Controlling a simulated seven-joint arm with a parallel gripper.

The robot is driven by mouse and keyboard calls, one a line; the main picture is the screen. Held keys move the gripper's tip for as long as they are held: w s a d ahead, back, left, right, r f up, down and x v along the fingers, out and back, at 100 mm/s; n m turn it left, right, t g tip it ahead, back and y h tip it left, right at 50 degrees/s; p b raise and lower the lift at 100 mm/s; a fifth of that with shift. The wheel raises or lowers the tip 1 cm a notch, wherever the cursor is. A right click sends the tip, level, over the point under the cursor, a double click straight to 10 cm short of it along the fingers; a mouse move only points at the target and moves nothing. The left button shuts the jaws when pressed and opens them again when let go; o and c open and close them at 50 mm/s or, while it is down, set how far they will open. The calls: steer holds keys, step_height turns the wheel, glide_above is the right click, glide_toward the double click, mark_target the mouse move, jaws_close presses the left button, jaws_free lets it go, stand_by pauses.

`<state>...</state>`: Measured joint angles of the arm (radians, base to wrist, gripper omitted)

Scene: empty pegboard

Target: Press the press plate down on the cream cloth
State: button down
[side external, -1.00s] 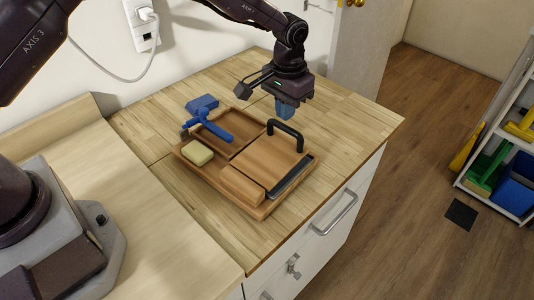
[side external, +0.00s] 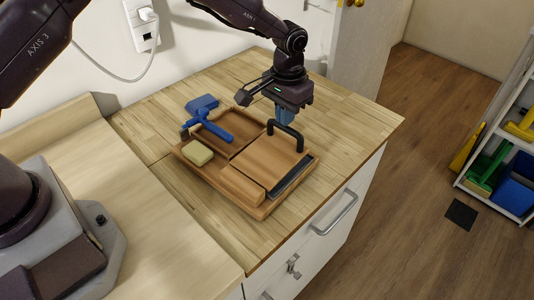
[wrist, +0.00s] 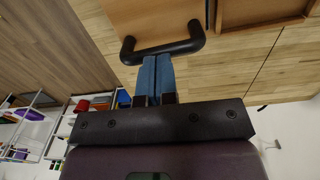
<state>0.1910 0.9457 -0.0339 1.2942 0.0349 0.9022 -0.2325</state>
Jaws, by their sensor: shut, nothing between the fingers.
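The press plate (side external: 268,160) appears to be the flat wooden board with a black bar handle (side external: 287,132), lying on the right side of a wooden tray (side external: 262,212). A small cream block (side external: 198,153), possibly the folded cream cloth, lies at the tray's left corner, apart from the plate. My gripper (side external: 284,117) is shut and empty, its blue fingers pointing down close to the handle. In the wrist view, the fingertips (wrist: 155,58) overlap the handle (wrist: 165,50); I cannot tell whether they touch it.
A blue-handled tool (side external: 213,120) lies across the tray's back left. A wooden block (side external: 242,185) and a dark strip (side external: 291,176) are at the tray's front. Bare countertop (side external: 345,115) is free to the right. A wall with a socket (side external: 143,22) stands behind.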

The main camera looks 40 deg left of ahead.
steer(key=shift+f, duration=0.7)
steer(key=shift+s+f, duration=0.1)
steer(key=shift+s, duration=0.05)
stand_by(6.9)
